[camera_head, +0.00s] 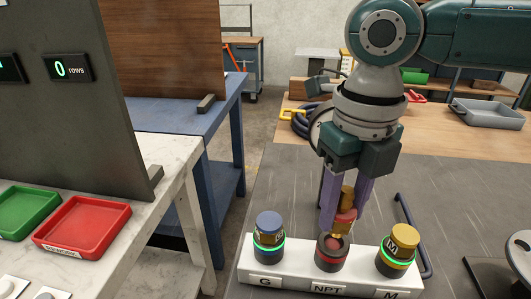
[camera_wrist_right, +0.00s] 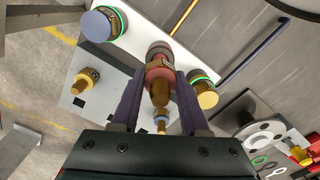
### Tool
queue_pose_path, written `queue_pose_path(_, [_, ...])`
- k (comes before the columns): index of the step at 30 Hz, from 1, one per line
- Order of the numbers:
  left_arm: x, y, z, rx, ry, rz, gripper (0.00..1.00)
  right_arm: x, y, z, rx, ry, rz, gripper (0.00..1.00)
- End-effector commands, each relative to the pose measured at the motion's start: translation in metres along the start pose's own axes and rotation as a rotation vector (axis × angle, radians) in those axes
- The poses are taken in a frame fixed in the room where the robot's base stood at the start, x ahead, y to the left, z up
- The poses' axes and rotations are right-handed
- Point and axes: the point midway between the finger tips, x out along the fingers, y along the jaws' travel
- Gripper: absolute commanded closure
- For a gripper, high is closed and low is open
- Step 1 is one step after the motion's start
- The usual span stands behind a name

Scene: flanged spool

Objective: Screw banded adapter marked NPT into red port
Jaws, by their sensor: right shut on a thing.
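A white block (camera_head: 309,284) on the grey bench carries three dark ports labelled G, NPT and M. The middle port (camera_head: 332,257), labelled NPT, has a red ring. My right gripper (camera_head: 342,226) points down over it, shut on a brass adapter with a red band (camera_head: 347,197). The adapter's lower end is at the port mouth; I cannot tell whether it is threaded in. In the right wrist view the adapter (camera_wrist_right: 160,92) stands between the purple fingers, in line with the port. Its marking is not readable. My left gripper is not in view.
A blue-topped fitting (camera_head: 269,223) sits in port G and a yellow-topped one (camera_head: 404,236) in port M, both with green glowing rings, close beside my fingers. A dark blue bar (camera_head: 410,228) lies behind. Red (camera_head: 84,225) and green trays stand on the left table.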

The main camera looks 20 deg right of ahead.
Motion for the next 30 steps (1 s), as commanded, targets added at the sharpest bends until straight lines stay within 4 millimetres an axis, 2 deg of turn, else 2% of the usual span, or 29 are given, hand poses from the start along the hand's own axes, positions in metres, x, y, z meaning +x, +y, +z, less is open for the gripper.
queue_pose_path(1, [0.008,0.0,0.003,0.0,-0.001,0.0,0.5,0.006,0.0,0.001,0.0,-0.002,0.0,1.0])
queue_pose_path(3, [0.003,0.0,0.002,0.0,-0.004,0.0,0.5,0.002,0.0,0.001,0.001,-0.001,0.0,1.0])
queue_pose_path(14, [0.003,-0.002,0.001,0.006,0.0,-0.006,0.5,0.002,0.0,0.0,0.002,-0.001,0.0,1.0])
queue_pose_path(30, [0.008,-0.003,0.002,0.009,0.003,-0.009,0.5,0.015,0.0,0.0,0.002,0.0,-0.001,1.0])
